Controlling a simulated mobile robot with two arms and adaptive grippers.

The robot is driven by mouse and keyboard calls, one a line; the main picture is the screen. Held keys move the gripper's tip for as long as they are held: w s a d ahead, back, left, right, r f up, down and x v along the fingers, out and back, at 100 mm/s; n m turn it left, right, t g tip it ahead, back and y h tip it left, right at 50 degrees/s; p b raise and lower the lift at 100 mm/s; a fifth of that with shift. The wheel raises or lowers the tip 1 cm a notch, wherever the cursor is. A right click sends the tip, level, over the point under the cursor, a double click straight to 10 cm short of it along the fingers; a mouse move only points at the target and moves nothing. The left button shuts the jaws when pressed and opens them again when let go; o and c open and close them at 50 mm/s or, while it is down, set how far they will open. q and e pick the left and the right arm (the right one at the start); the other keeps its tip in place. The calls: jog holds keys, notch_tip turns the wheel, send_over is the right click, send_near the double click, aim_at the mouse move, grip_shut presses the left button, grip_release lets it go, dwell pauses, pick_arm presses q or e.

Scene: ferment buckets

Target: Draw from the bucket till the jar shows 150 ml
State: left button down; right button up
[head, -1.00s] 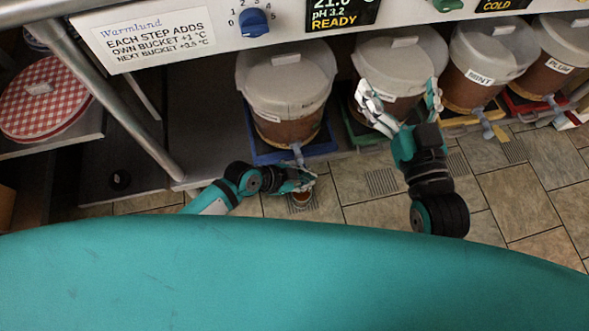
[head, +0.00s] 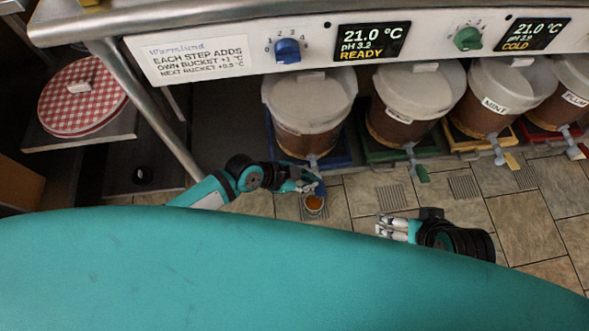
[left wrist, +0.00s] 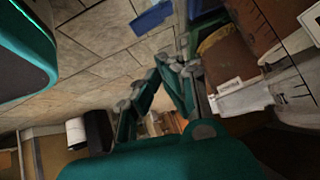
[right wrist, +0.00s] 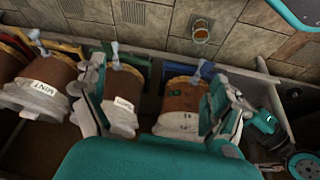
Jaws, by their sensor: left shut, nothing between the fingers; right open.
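The bucket (head: 309,100) of brown liquid stands on a blue tray at the left of the row. Its tap (head: 313,160) points out over the floor, with a blue lever (head: 320,187) near it. The jar (head: 314,205) stands on a floor drain below the tap and holds amber liquid. It also shows in the right wrist view (right wrist: 201,31). Its marks are too small to read, and no stream can be made out. My left gripper (head: 308,186) is shut and empty beside the tap lever, just above the jar. My right gripper (head: 384,228) is open and empty, right of the jar.
More buckets stand to the right, one labelled MINT (head: 502,95). Above them runs a panel with a blue knob (head: 287,51) and a display (head: 370,43) reading 21.0 °C, pH 3.2, READY. A checked round cloth cover (head: 82,97) lies at left.

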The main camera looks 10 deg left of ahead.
pick_arm(q)
jog(key=v, duration=0.2)
jog(key=w+p+v, duration=0.1)
jog(key=v, duration=0.2)
jog(key=shift+a+r, duration=0.15)
jog(key=shift+a, duration=0.15)
pick_arm(e)
jog(key=s, duration=0.1)
jog(key=s+g, duration=0.1)
jog(key=shift+s+d+r, duration=0.15)
jog(key=shift+s+d, duration=0.25)
